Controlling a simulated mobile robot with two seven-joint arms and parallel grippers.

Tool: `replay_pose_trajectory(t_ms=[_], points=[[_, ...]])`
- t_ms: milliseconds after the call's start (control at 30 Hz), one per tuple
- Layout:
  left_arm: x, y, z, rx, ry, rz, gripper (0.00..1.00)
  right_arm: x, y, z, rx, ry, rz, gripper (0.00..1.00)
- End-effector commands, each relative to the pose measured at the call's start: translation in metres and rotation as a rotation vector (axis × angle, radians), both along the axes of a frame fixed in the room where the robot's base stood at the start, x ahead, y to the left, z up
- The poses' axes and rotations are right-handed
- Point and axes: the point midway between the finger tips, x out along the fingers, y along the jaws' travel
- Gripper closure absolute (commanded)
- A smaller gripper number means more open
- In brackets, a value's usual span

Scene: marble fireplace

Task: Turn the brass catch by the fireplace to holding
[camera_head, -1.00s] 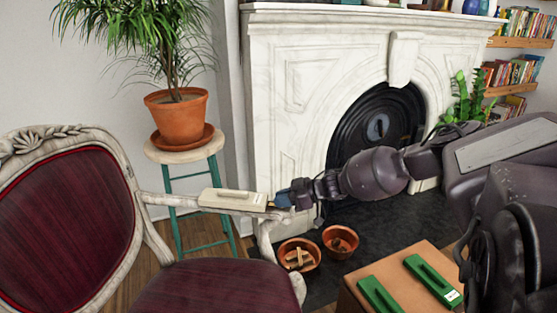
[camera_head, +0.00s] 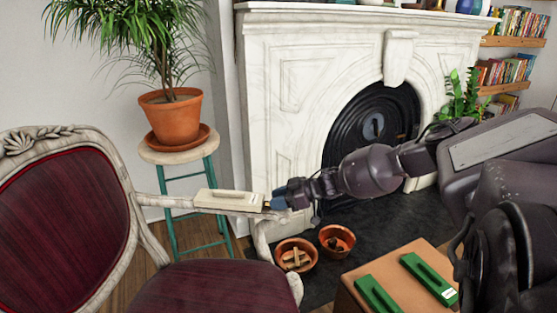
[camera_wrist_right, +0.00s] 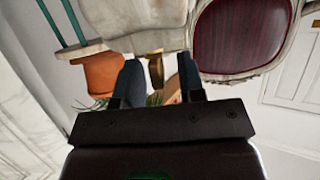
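A cream box-like fitting (camera_head: 228,201) lies along the chair's armrest in the head view. The brass catch (camera_wrist_right: 155,69) shows in the right wrist view, at the near end of a pale body, between my fingers. In the head view it is too small and hidden by the gripper to make out its angle. My right gripper (camera_head: 280,197) is at the right end of the cream fitting. In the wrist view the right gripper (camera_wrist_right: 160,82) is open, its dark blue fingers on either side of the catch, with gaps visible. My left gripper is out of view.
A chair (camera_head: 68,215) with dark red upholstery stands at left. A potted plant (camera_head: 171,118) sits on a teal-legged stool behind it. Two terracotta bowls (camera_head: 296,255) are on the dark hearth below. Green blocks (camera_head: 430,278) lie on a wooden box near my right arm.

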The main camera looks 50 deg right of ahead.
Motion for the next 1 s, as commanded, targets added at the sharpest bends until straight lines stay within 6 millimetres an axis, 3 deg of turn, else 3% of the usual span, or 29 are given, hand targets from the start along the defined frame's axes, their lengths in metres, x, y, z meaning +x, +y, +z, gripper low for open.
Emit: replay_pose_trajectory(t_ms=[167, 333, 700, 1000], points=[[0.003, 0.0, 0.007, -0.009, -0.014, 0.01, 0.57, -0.008, -0.006, 0.009, -0.002, -0.005, -0.002, 0.64], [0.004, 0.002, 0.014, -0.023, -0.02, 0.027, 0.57, -0.029, -0.018, 0.022, -0.002, -0.009, -0.002, 0.64], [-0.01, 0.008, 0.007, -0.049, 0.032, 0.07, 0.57, -0.076, -0.045, 0.041, 0.0, -0.005, -0.001, 0.64], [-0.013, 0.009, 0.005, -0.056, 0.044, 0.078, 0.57, -0.087, -0.05, 0.041, 0.0, 0.0, 0.0, 0.64]])
